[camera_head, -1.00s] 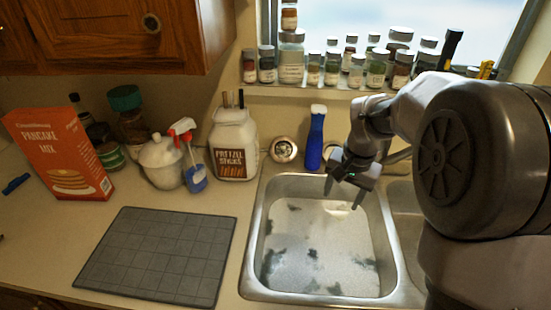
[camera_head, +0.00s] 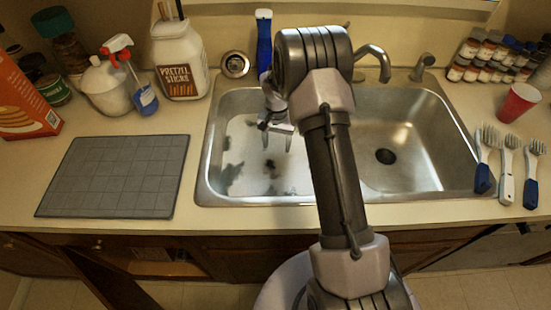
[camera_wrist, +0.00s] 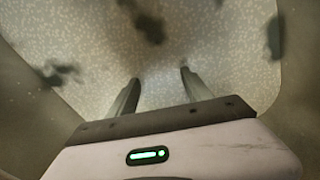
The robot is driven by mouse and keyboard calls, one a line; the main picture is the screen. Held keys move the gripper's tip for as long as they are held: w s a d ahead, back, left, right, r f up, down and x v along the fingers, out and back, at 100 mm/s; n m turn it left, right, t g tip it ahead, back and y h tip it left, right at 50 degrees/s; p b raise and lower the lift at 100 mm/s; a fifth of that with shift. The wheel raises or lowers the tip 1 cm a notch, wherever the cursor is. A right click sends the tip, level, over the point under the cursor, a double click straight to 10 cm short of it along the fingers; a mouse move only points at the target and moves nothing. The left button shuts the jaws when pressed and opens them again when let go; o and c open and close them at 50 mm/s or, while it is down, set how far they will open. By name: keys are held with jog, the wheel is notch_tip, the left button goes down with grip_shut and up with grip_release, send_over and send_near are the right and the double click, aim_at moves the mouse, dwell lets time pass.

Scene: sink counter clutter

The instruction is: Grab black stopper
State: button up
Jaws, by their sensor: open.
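I cannot pick out a black stopper for certain. A dark round shape (camera_head: 385,156) lies on the floor of the right sink basin; I cannot tell whether it is a stopper or an open drain. Several dark irregular patches mark the pale floor of the left basin (camera_head: 240,180); one such patch (camera_wrist: 150,27) shows ahead of the fingers in the wrist view. A round metal strainer-like piece (camera_head: 236,64) is on the counter behind the sink. My gripper (camera_head: 278,145) is open and empty over the left basin, pointing down; its two spread fingers also show in the wrist view (camera_wrist: 159,76).
A grey grid mat (camera_head: 115,175) lies left of the sink. A pretzel jar (camera_head: 180,65), a spray bottle (camera_head: 130,75) and a blue-handled brush (camera_head: 264,40) stand behind. The faucet (camera_head: 375,62) is at the back. A red cup (camera_head: 519,102) and brushes (camera_head: 508,170) are right.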

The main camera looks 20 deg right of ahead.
aim_at(276, 150)
jog(key=f+b, duration=0.1)
jog(key=f, duration=0.3)
jog(key=shift+w+f+b, duration=0.2)
jog(key=shift+f+b, duration=0.15)
jog(key=shift+b, duration=0.05)
jog(key=shift+r, duration=0.2)
jog(key=shift+c, duration=0.2)
grip_shut()
jog(key=shift+r, duration=0.1)
